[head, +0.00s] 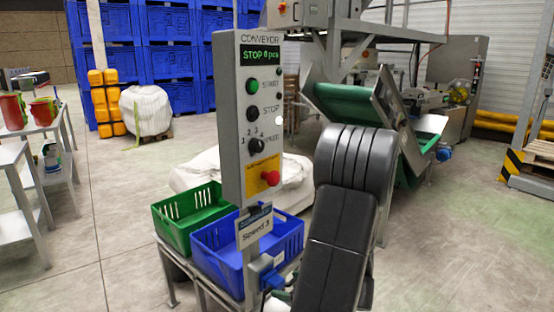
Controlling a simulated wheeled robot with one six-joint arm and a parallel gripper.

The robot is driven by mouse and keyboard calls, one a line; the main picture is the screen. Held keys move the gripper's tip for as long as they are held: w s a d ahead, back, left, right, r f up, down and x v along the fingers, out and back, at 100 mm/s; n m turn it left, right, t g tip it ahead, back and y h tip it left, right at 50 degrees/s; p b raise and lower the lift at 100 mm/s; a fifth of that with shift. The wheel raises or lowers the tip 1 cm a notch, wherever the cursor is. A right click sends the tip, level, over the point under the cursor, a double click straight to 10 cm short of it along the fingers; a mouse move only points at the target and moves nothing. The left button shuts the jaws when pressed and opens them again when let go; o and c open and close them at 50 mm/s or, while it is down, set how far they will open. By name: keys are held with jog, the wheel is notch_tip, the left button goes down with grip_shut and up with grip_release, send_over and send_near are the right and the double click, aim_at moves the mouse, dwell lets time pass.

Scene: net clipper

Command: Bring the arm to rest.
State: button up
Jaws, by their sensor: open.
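My arm (345,215) shows as thick dark grey links at the centre right, bent at a ribbed joint near the top. The lower link runs down out of the frame. My gripper is not visible in the head view. Just left of my arm stands the grey conveyor control panel (238,150). Its green display (261,54) reads STOP and a count of 0. Below are a green START button (252,86), a black STOP button (253,113), a speed knob (256,145) and a red button (270,178) on yellow.
A card (255,228) reading "Speed 3" hangs below the panel. Green (190,228) and blue (222,262) crates stand on a low frame beside my arm. A green conveyor (345,103) is behind it. Shelves (25,190) are at left.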

aim_at(281, 284)
jog(key=x, duration=0.6)
jog(key=shift+f+b, duration=0.1)
jog(key=shift+b, duration=0.2)
jog(key=s+d, duration=0.3)
jog(key=shift+d, duration=0.25)
jog(key=shift+s+d, duration=0.4)
jog(key=shift+d, duration=0.05)
